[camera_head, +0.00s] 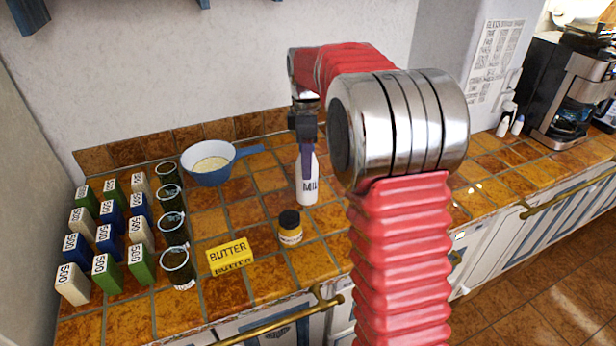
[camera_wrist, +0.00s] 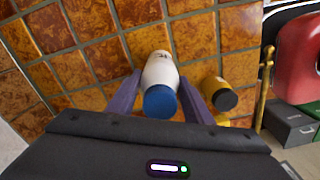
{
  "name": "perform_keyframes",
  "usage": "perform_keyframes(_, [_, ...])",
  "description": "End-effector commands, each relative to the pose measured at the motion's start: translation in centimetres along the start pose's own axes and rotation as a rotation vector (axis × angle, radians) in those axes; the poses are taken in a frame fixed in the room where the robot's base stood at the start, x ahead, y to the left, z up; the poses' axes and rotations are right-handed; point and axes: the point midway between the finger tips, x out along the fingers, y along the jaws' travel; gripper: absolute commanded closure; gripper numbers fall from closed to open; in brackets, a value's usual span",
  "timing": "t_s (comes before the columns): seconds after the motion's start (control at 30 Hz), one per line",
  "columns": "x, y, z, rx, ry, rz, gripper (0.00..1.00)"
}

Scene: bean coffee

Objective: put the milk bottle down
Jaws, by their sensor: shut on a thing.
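The white milk bottle (camera_head: 307,190) is upright at the tiled counter (camera_head: 270,180), right of the blue pan. In the wrist view the bottle (camera_wrist: 160,72) shows its blue cap pointing toward the camera, between the two purple fingers. My gripper (camera_head: 306,165) comes down from above and is shut on the bottle near its upper part; it also shows in the wrist view (camera_wrist: 160,95). The bottle's base looks at or very near the tiles; I cannot tell whether it touches them. The cap is hidden in the head view.
A black-lidded jar (camera_head: 290,228) stands just in front of the bottle, with yellow butter (camera_head: 230,255) to its left. A blue pan (camera_head: 208,175), several dark glass jars (camera_head: 172,228) and several "500" cartons (camera_head: 106,274) fill the left. A coffee machine (camera_head: 572,95) stands far right.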

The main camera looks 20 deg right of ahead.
Motion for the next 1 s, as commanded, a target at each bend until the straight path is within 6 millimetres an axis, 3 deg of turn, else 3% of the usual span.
perform_keyframes(0.4, [-0.01,0.03,0.0,0.0,0.0,0.001,1.0])
perform_keyframes(1.0, [-1.0,0.12,0.0,0.0,0.001,0.005,1.0])
